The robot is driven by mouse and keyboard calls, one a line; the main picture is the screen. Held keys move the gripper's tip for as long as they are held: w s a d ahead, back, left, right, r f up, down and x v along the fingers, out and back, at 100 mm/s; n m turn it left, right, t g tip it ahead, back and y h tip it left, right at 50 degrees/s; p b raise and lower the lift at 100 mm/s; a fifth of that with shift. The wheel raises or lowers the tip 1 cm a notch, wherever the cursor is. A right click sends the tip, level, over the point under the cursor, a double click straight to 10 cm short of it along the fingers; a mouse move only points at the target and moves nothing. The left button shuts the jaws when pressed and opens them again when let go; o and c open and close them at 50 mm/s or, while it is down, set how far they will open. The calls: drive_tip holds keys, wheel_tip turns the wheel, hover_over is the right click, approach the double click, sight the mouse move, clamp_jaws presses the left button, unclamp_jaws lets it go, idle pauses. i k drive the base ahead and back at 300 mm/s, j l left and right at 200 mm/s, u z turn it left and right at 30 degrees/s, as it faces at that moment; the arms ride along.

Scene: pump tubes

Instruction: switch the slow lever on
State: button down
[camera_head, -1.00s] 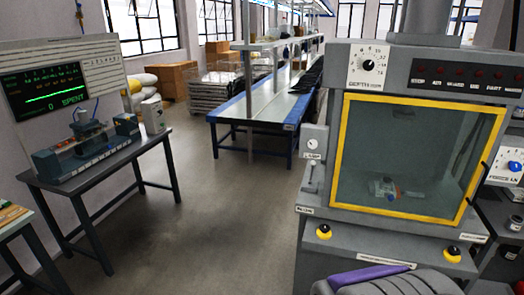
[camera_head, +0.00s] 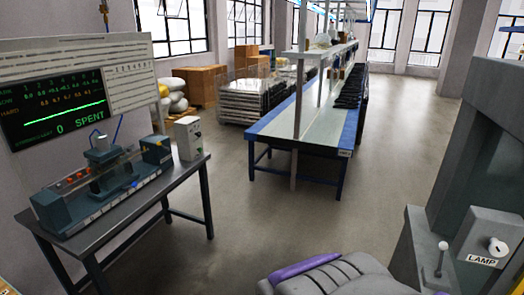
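I cannot make out a label reading slow on any lever. A small grey lever with a ball top (camera_head: 441,262) stands upright on the grey cabinet (camera_head: 480,140) at the right edge. A panel marked LAMP with a white knob (camera_head: 497,247) is beside it. At the left, a blue-grey bench device (camera_head: 100,180) sits on a dark table (camera_head: 150,205), with several small orange knobs and a blue one. Any levers on it are too small to tell. My gripper is not in view.
A screen reading "0 SPENT" (camera_head: 58,115) hangs behind the device. A white box with dials (camera_head: 188,138) stands at the table's right end. A long blue-edged workbench (camera_head: 300,133) stands beyond.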

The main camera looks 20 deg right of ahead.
sight(443, 246)
drive_tip(key=i+z, duration=0.8)
drive_tip(key=i+j+z, duration=0.15)
drive_tip(key=z, duration=0.3)
drive_tip(key=i+j+z, duration=0.5)
drive_tip(key=i+z, duration=0.15)
drive_tip(key=z, duration=0.15)
drive_tip(key=i+j+z, duration=0.15)
drive_tip(key=i+z, duration=0.15)
drive_tip(key=z, duration=0.15)
drive_tip(key=i+j+z, duration=0.2)
drive_tip(key=z, duration=0.2)
drive_tip(key=i+j+z, duration=0.15)
drive_tip(key=j+z, duration=0.3)
drive_tip(key=i+j+z, duration=0.1)
drive_tip(key=j, duration=0.1)
